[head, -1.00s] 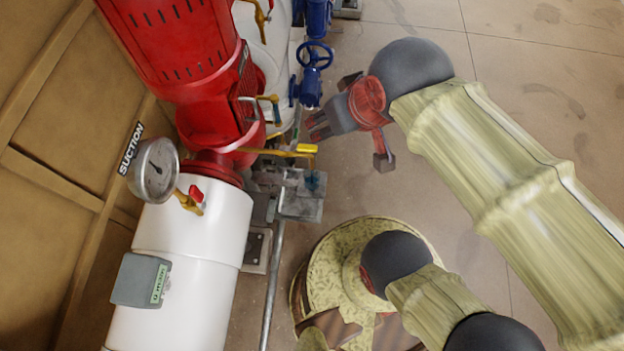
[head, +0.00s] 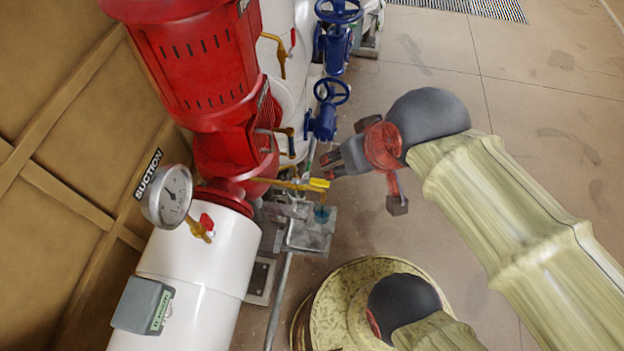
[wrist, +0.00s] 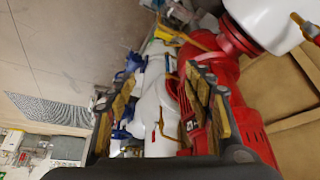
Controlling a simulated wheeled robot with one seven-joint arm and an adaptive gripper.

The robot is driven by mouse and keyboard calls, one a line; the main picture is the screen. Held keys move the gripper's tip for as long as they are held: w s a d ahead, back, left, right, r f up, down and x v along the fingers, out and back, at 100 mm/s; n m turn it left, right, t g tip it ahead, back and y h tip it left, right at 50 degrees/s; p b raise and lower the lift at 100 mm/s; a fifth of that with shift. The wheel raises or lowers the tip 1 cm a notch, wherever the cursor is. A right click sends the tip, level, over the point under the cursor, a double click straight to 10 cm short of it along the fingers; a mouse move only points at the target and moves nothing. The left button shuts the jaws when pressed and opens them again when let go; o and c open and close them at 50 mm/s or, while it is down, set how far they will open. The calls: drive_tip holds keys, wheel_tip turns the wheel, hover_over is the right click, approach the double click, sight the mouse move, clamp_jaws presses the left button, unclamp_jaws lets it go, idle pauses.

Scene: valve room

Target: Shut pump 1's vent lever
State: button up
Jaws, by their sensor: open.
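The red pump (head: 205,70) stands on the left in the head view. A thin brass pipe (head: 270,182) runs right from its lower casing. At the pipe's outer end is a lever with a yellow handle (head: 319,184), lying roughly in line with the pipe. The yellow handle also shows at the top of the wrist view (wrist: 165,33). I see no label on this lever or pump number. My gripper (head: 328,163) is open and empty, just above the yellow handle in the picture. I cannot tell whether they touch. Both fingers (wrist: 160,100) show in the wrist view.
A gauge (head: 167,195) and a red-handled valve (head: 205,225) sit by the white suction pipe (head: 195,262). A dark-handled brass valve (head: 286,132) and blue handwheels (head: 331,91) are close beyond my gripper. Open floor (head: 530,120) lies to the right.

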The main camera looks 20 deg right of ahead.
drive_tip(key=shift+d, duration=0.1)
drive_tip(key=shift+c, duration=1.4)
drive_tip(key=f+g, duration=0.1)
drive_tip(key=w+d+f+p, duration=0.1)
drive_tip(key=f, duration=0.1)
drive_tip(key=shift+w+m+g, duration=0.2)
drive_tip(key=shift+m+g, duration=0.1)
drive_tip(key=shift+g, duration=0.1)
drive_tip(key=c, duration=0.4)
drive_tip(key=w+f+g, duration=0.1)
drive_tip(key=w, duration=0.1)
drive_tip(key=w+d+f+g+p, duration=0.1)
drive_tip(key=w+f, duration=0.1)
drive_tip(key=w, duration=0.1)
drive_tip(key=w+d+f+m+g+p, duration=0.1)
drive_tip(key=w, duration=0.2)
drive_tip(key=shift+w+d+f+g, duration=0.1)
drive_tip(key=shift+d+f+g, duration=0.15)
drive_tip(key=shift+f+g, duration=0.1)
clamp_jaws()
drive_tip(key=w+d+f+m+g+y, duration=0.1)
drive_tip(key=w+f+m+g, duration=0.1)
drive_tip(key=w, duration=0.4)
drive_tip(key=w+d+f+m+g+y+p, duration=0.1)
drive_tip(key=w+f+m+g, duration=0.1)
drive_tip(key=w+f, duration=0.3)
drive_tip(key=shift+w, duration=0.35)
